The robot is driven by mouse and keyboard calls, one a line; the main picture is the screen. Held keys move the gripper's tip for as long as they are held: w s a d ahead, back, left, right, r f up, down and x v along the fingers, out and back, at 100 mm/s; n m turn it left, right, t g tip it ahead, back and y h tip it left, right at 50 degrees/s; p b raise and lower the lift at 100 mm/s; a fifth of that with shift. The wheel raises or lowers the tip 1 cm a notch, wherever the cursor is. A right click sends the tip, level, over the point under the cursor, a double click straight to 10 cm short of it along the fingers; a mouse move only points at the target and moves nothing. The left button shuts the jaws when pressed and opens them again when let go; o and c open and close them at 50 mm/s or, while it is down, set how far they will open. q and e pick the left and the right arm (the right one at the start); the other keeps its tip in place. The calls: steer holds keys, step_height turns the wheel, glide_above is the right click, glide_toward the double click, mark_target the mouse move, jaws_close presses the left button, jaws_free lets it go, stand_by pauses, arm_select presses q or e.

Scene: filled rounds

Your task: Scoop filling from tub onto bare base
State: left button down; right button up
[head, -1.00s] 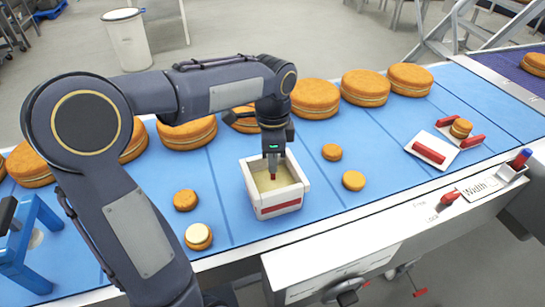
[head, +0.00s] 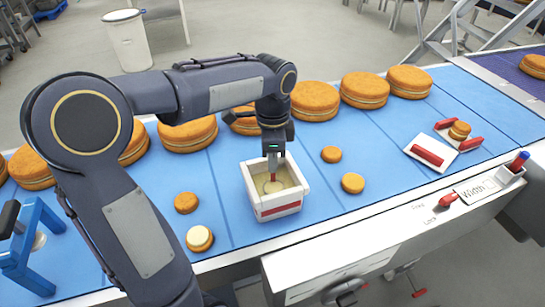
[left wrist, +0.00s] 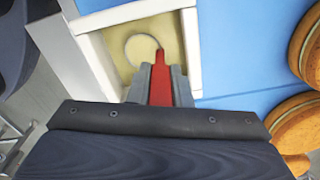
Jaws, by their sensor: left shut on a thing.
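The white tub (head: 275,205) with a red band stands on the blue belt and holds pale cream filling (head: 285,178). My left gripper (head: 273,160) is above the tub, shut on the red handle of a scoop (head: 273,178). In the left wrist view the red handle (left wrist: 160,85) sits between the fingers, and a round mark or disc (left wrist: 141,49) shows in the filling at its tip. Small bare bases (head: 331,154) and (head: 353,183) lie right of the tub, and another base (head: 186,202) lies left. A small base with a pale top (head: 199,238) is nearest the front left.
Large filled rounds (head: 364,90) line the belt's far side. A blue stand (head: 30,250) is at left.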

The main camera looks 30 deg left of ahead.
arm_select(q)
steer(key=shift+r+p, duration=4.15)
steer(key=shift+r, duration=0.65)
steer(key=shift+f, duration=0.1)
